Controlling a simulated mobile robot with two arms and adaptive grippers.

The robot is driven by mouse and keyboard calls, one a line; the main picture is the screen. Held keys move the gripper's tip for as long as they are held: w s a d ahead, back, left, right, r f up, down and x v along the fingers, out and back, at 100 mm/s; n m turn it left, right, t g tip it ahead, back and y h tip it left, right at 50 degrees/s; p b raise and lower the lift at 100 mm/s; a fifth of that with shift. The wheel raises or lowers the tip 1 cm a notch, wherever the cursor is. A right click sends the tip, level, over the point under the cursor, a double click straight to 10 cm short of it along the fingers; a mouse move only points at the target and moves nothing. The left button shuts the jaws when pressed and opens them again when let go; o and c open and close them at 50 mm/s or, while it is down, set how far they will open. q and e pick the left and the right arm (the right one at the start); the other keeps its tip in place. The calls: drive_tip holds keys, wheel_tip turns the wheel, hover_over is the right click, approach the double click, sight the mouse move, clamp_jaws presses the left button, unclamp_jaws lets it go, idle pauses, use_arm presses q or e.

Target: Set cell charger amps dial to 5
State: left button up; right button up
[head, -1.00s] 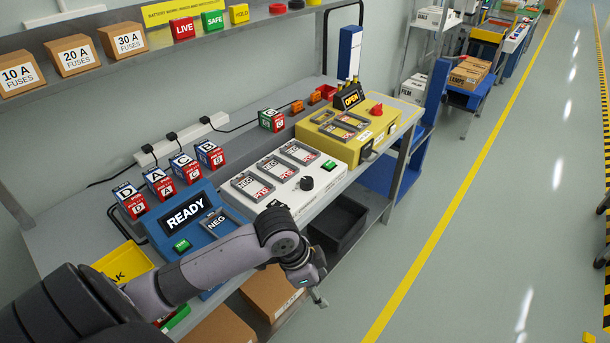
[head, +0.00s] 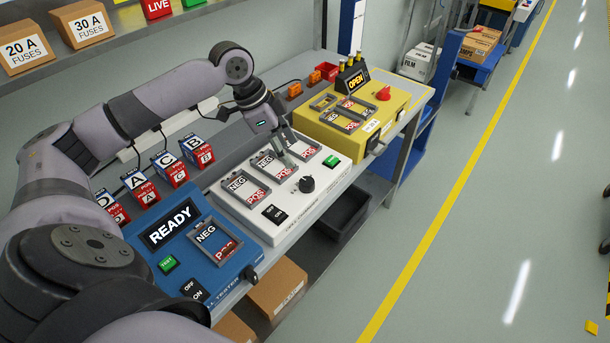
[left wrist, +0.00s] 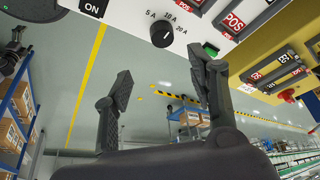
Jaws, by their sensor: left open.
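The white cell charger (head: 228,205) stands between the blue tester and the yellow unit. Its black round amps dial (head: 306,184) sits on the panel near the front edge. In the left wrist view the dial (left wrist: 163,33) shows with 5 A, 10 A and 20 A marks around it; I cannot tell surely which mark it points to. My left gripper (head: 289,157) is over the charger's slots, just behind the dial in the head view. In the left wrist view its fingers (left wrist: 161,79) are spread and empty, apart from the dial. My right gripper is out of view.
The blue tester (head: 142,238) reads READY. The yellow unit (head: 333,140) with a red knob (head: 383,93) reads OPEN. Lettered cells stand behind the tester. A green button (head: 331,161) and a black switch (head: 274,213) flank the dial. Open floor lies in front.

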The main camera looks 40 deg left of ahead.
use_arm(q)
approach(307, 181)
drive_tip(key=f, duration=0.1)
drive_tip(key=x, duration=0.5)
drive_tip(key=shift+d+p, duration=0.15)
drive_tip(key=shift+p, duration=0.15)
drive_tip(key=shift+x, duration=1)
drive_tip(key=shift+w+f, duration=0.2)
drive_tip(key=shift+f, duration=0.05)
drive_tip(key=shift+d, duration=0.1)
drive_tip(key=c, duration=1.1)
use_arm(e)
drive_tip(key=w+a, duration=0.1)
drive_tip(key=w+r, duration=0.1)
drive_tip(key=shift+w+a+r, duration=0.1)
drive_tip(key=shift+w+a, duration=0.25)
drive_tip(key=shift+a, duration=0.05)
